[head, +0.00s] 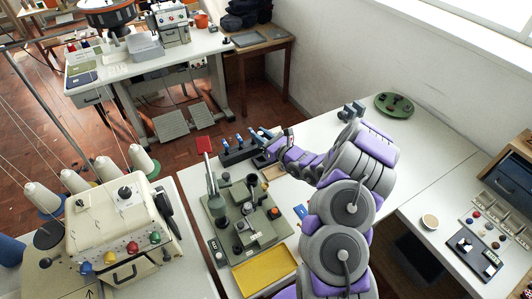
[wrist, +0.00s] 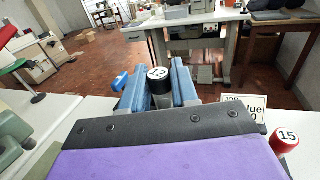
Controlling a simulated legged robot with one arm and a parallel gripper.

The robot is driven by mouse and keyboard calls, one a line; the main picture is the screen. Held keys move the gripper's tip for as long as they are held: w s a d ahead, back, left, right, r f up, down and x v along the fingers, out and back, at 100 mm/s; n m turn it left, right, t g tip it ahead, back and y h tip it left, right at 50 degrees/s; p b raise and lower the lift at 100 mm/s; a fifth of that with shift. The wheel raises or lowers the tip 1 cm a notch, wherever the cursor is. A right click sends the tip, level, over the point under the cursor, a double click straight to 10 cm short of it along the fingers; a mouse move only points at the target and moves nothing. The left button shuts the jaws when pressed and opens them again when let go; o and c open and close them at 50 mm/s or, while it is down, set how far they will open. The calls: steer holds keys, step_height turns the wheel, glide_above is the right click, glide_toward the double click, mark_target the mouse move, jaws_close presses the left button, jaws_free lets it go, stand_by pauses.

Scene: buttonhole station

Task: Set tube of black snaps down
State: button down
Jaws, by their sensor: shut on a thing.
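In the wrist view, my gripper (wrist: 159,88) has its two blue-grey fingers closed on a black tube (wrist: 161,88). The tube's white round end is marked 12 and faces the camera. In the head view, my gripper (head: 270,135) is at the far end of the white table, beside the right end of a dark rack (head: 238,156) with several blue-topped pieces. The held tube is too small to make out there. I cannot tell whether its lower end touches anything.
A red-sided tube marked 15 (wrist: 285,138) and a partly hidden label card (wrist: 246,104) are at right in the wrist view. A blue piece (wrist: 120,81) is left of the fingers. A green-grey press (head: 240,220) and yellow tray (head: 264,271) stand nearer on the table.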

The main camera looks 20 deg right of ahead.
mark_target(261, 150)
step_height(261, 150, down, 8)
steer(key=shift+r+b, duration=0.15)
steer(key=shift+b, duration=0.6)
steer(key=c, duration=1.1)
jaws_free()
steer(key=shift+c, duration=0.2)
